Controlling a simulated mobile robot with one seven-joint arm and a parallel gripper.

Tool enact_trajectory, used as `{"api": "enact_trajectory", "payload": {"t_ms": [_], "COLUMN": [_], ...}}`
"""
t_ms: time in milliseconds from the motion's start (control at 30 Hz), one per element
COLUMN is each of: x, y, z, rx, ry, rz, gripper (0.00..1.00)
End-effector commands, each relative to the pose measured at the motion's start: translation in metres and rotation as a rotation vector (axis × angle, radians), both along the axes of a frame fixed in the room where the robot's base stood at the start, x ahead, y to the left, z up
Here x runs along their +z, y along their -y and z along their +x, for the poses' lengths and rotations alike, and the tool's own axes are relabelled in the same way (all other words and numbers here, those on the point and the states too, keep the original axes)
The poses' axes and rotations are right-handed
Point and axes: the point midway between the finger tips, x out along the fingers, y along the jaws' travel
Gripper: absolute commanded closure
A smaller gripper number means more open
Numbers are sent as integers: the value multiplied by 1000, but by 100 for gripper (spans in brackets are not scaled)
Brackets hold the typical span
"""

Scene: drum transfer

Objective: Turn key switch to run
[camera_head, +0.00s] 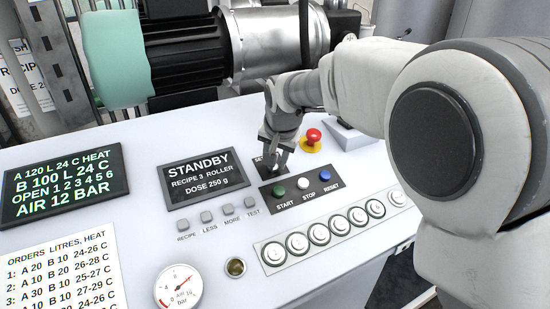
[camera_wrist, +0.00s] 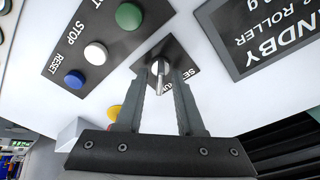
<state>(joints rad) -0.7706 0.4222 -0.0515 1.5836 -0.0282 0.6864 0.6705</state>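The key switch (camera_wrist: 158,68) is a small silver key on a dark square plate, seen in the wrist view. The plate's lettering is partly covered by my fingers; "SE" and part of "UN" show. In the head view the plate is mostly hidden behind my gripper (camera_head: 273,163), which points down at it. In the wrist view my gripper (camera_wrist: 160,82) has its two fingers apart, one on each side of the key. A gap shows between the fingers and the key, so it looks open. The key's exact angle is hard to tell.
Below the key plate are START (camera_head: 278,190), STOP (camera_head: 302,184) and RESET (camera_head: 325,176) buttons. A red emergency stop (camera_head: 313,136) stands close to the right of my gripper. The display (camera_head: 205,178) to the left reads STANDBY. A motor and roller lie behind the panel.

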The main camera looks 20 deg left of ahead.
Motion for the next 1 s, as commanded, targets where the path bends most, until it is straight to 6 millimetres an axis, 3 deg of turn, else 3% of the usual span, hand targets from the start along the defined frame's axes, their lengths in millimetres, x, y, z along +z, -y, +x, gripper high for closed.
{"api": "enact_trajectory", "payload": {"t_ms": [267,433,1000], "x": [0,11,128], "y": [0,3,37], "z": [0,-4,-49], "rx": [1,1,0], "ry": [0,1,3], "rz": [0,1,2], "gripper": [60,60,60]}}
